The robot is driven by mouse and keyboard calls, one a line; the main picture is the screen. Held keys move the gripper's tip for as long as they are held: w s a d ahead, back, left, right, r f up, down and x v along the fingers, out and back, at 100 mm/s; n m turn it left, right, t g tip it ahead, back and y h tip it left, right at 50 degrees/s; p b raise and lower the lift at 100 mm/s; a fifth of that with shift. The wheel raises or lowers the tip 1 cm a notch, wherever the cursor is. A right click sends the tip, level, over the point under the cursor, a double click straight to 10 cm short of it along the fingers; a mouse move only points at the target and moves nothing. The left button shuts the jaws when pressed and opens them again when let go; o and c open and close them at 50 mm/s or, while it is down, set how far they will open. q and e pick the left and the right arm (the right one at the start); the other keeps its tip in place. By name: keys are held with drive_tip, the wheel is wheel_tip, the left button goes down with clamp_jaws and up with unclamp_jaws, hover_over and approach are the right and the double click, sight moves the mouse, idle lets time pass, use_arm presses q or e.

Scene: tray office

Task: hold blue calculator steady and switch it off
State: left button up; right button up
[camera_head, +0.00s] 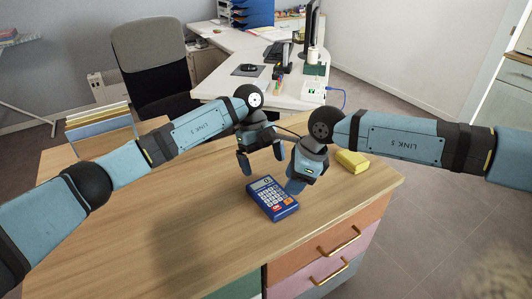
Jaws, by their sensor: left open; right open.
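A blue calculator (272,198) lies on the wooden desk top (205,215). Its display is at its upper end, and its light keys and a few red and orange keys face up. My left gripper (262,164) is open and empty, just above and behind the calculator's upper end. My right gripper (297,184) points down at the calculator's right side, close to its edge. I cannot tell whether it touches the calculator. Its fingers are partly hidden by its own body.
A yellow block (352,161) lies behind and right of my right gripper. A file rack (98,122) stands at the desk's back left. Drawers with gold handles (338,241) are below the front edge. The desk's left part is clear. A white desk (237,89) stands behind.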

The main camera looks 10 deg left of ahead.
sight(271, 194)
use_arm(q)
drive_tip(key=x, duration=0.9)
drive_tip(key=shift+s+d+f, duration=0.15)
drive_tip(key=shift+s+f, duration=0.05)
drive_tip(key=shift+f, duration=0.1)
drive_tip(key=c, duration=0.6)
drive_tip(key=shift+c, duration=0.4)
use_arm(e)
clamp_jaws()
idle(0.5)
